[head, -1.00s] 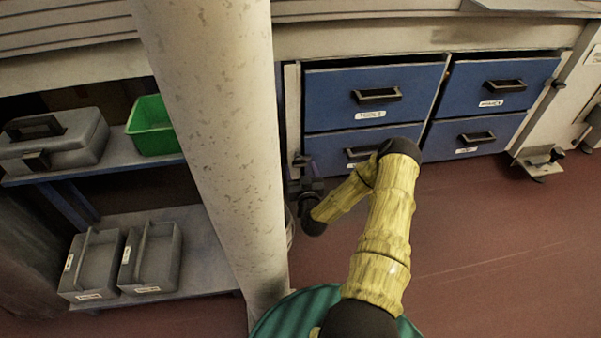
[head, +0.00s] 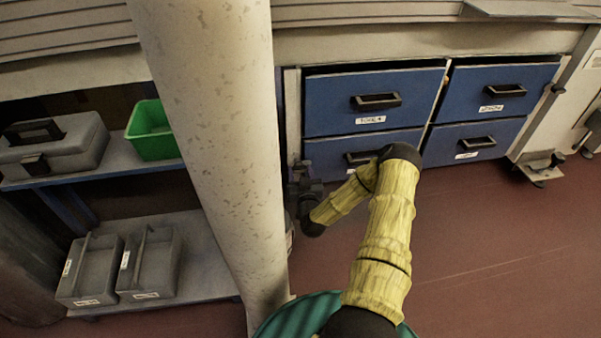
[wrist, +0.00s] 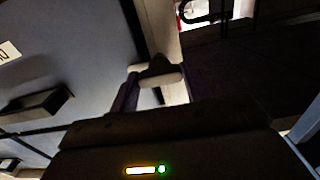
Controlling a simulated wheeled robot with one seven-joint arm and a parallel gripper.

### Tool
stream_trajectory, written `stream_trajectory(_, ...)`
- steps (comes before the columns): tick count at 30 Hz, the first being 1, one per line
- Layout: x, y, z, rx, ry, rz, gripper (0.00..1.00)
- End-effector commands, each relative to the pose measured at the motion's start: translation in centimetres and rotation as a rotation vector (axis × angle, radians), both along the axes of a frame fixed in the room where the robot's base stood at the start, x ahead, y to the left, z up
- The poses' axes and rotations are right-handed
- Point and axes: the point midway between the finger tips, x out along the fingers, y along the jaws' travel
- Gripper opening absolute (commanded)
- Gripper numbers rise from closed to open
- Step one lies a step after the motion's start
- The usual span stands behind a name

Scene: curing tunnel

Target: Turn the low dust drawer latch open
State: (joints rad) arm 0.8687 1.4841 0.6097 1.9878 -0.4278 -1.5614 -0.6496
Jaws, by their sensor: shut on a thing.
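The latch (wrist: 158,76) shows in the wrist view as a pale, short bar with a darker hub, on the narrow light post beside a blue drawer front. My gripper (wrist: 157,93) is shut on the latch, with a finger on either side of it. The latch is too small and covered to make out there. The wrist view is dark, so the latch's exact angle is hard to tell.
Blue drawers (head: 340,88) with black handles stand right of the post. A thick pale column (head: 215,130) rises close on the left. Beyond it, a shelf holds a green bin (head: 150,131) and grey cases (head: 90,272). The red floor (head: 500,250) at right is clear.

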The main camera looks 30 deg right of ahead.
Motion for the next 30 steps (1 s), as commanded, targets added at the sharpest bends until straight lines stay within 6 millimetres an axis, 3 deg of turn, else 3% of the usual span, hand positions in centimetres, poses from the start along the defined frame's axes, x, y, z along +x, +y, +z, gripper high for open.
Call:
stream_trajectory(11, -0.09, -0.07, 0.34, 0.174, -0.049, -0.002, 0.24)
stream_trajectory(30, -0.16, -0.06, 0.16, 0.741, -0.21, -0.004, 0.24)
